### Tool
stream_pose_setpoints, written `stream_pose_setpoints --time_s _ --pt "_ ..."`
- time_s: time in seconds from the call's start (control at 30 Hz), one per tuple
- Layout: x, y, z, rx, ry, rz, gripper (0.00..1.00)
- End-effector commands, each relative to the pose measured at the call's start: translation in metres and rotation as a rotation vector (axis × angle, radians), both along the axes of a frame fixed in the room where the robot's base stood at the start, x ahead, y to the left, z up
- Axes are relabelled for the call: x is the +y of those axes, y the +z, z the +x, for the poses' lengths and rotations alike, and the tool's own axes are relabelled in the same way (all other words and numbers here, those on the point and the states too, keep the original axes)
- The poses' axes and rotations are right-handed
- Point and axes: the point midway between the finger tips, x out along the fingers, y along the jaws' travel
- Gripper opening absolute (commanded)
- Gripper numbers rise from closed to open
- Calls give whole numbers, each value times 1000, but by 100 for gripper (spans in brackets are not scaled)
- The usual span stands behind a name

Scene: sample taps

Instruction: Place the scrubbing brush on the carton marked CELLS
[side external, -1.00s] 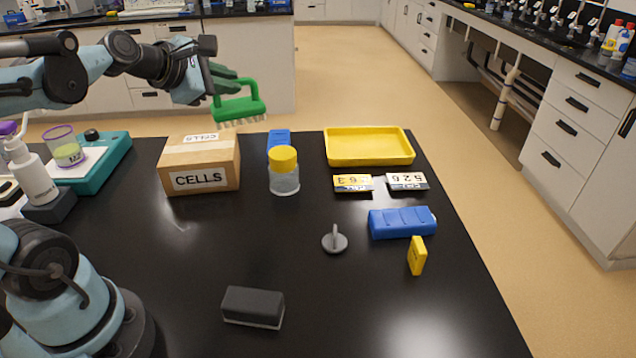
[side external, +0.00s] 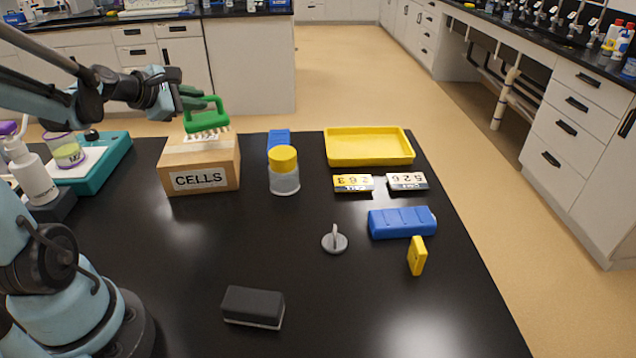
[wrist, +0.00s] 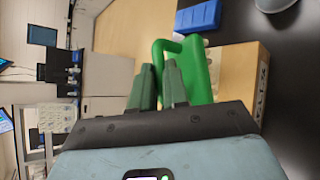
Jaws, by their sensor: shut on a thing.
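The green scrubbing brush (side external: 206,117) has a loop handle and pale bristles pointing down. My gripper (side external: 190,100) is shut on its handle. The brush is over the top of the cardboard carton marked CELLS (side external: 199,180), with the bristles at or just above the top; I cannot tell whether they touch. In the wrist view the brush (wrist: 196,72) shows between and beyond my gripper's fingers (wrist: 158,85), and the carton (wrist: 245,70) lies behind it.
A jar with a yellow lid (side external: 284,171) and a blue object (side external: 279,138) stand just right of the carton. A teal device (side external: 110,160) is to its left. A yellow tray (side external: 368,160) sits further right.

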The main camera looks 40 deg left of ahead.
Motion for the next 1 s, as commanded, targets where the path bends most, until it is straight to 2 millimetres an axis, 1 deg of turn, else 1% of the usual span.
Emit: stream_pose_setpoints --time_s 0.13,0.4,0.5,0.9,0.93,1.0 --pt "1 -7 0 1 -1 0 0" --pt "1 -34 0 0 -1 -1 0" --pt "1 -39 0 0 -1 -1 0" --pt "1 -43 0 0 -1 -1 0" --pt "1 -43 0 1 -1 0 16" --pt "1 -43 0 1 -1 0 27"
